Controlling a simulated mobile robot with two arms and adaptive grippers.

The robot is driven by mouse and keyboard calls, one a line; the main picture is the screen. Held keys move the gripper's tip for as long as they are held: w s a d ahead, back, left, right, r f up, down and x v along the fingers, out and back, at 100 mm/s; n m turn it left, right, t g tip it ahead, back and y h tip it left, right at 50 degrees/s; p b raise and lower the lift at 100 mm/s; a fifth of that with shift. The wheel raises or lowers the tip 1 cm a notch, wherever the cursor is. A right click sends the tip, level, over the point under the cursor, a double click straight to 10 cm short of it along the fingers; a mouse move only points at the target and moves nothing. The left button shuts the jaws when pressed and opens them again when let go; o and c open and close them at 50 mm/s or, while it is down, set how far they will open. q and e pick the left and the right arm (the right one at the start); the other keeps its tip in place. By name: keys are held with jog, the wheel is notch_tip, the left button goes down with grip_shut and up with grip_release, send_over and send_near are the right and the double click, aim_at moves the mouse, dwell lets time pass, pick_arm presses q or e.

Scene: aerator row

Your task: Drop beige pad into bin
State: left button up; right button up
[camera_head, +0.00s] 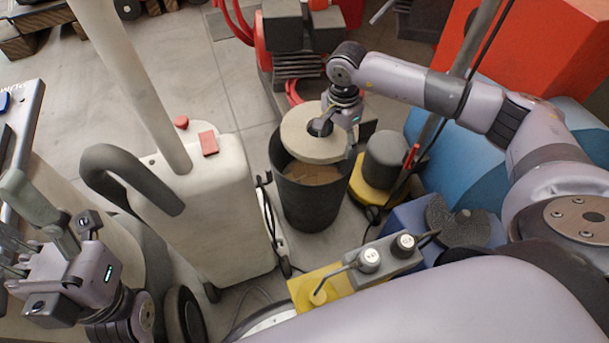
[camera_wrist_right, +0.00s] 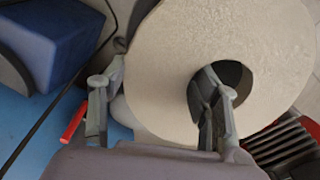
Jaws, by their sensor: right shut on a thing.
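The beige pad (camera_head: 304,143) is a thick ring with a round centre hole. It is held over the mouth of the black bin (camera_head: 312,204), roughly level, and covers the far part of the opening. My right gripper (camera_head: 333,122) is shut on the pad. In the right wrist view the pad (camera_wrist_right: 195,35) fills the upper middle, and the gripper (camera_wrist_right: 160,88) has one finger in the hole and the other by the outer edge. A brown surface shows inside the bin. My left gripper (camera_head: 22,262) is at the lower left, far from the pad; its jaw opening is unclear.
A cream machine (camera_head: 222,220) with a dark hose stands left of the bin. A yellow-based grey device (camera_head: 385,160) is close on the right. A red machine with grey fins (camera_head: 290,55) is behind. A grey-and-yellow fixture (camera_head: 365,262) is in front. Bare floor (camera_head: 200,85) shows behind left.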

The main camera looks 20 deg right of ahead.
jog(key=shift+w+f, duration=0.1)
jog(key=shift+f, duration=0.4)
jog(key=o, duration=1.2)
jog(key=shift+d, duration=0.1)
jog(key=shift+o, duration=0.2)
notch_tip(320, 180, up, 12)
jog(key=shift+s, duration=0.2)
